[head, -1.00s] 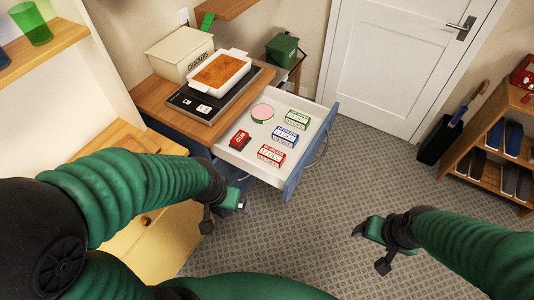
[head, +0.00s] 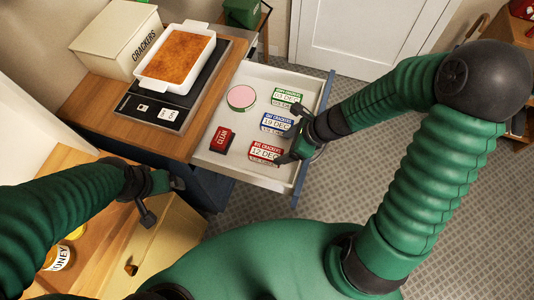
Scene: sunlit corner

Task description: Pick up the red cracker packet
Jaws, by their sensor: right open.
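The red cracker packet (head: 264,152) lies flat in the front part of the open white drawer (head: 231,169), its label reading 12 DEC. My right gripper (head: 287,146) is open at the packet's right end, over the drawer's right side. Whether a finger touches the packet I cannot tell. A blue-labelled packet (head: 275,122) and a green-labelled packet (head: 287,96) lie behind it in a row. My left gripper (head: 160,200) is beside the yellow wooden cabinet at the left, away from the drawer; its jaw opening is unclear.
A small red box (head: 221,139) and a round pink-topped tin (head: 241,97) share the drawer. A honey jar (head: 60,257) stands at lower left.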

